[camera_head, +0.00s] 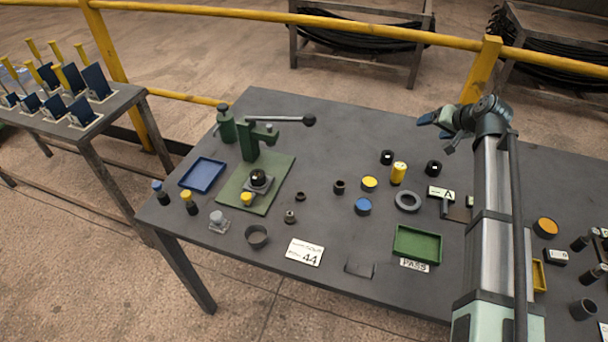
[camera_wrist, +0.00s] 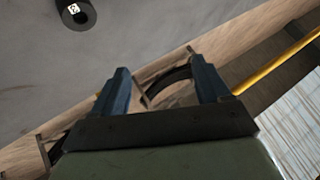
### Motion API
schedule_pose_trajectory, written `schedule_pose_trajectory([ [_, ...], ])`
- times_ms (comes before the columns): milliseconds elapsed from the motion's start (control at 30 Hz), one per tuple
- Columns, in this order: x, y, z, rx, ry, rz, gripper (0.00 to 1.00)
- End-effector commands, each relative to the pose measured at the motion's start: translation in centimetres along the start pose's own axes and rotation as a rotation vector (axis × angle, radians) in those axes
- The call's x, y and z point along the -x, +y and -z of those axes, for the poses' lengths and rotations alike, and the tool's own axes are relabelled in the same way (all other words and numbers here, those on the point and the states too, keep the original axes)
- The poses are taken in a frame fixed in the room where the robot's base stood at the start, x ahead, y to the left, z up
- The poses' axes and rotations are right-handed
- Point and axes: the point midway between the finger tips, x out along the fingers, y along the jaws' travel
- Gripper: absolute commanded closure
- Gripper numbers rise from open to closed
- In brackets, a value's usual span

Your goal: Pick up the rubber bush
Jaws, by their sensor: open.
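I cannot tell for certain which piece is the rubber bush. Several short black cylinders lie on the grey table: one black cylinder with a pale top mark (camera_head: 387,157), another (camera_head: 433,168) to its right, and a smaller dark one (camera_head: 339,187) nearer the middle. A black cylinder with a white-marked centre (camera_wrist: 75,14) shows at the top left of the wrist view, outside the jaws. My gripper (camera_head: 437,132) is above the table's far edge, tilted outward. Its blue fingers (camera_wrist: 160,66) are apart with nothing between them.
A green press (camera_head: 250,140) with a lever stands left of centre. A blue tray (camera_head: 203,175), a green tray (camera_head: 417,243), a yellow cylinder (camera_head: 399,173) and a grey ring (camera_head: 408,201) share the table (camera_head: 330,130). A yellow rail (camera_head: 380,29) runs behind.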

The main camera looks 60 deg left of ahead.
Motion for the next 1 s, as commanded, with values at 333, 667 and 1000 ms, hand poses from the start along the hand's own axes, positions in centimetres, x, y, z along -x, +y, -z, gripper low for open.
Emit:
schedule_pose_trajectory([
  [333, -3.1, -15.3, -7.4, 0.266, -0.161, 0.009, 0.24],
  [667, -3.7, -27.0, -15.2, 0.503, -0.281, 0.006, 0.24],
  [1000, -2.4, -36.8, -23.5, 0.733, -0.378, -0.003, 0.24],
])
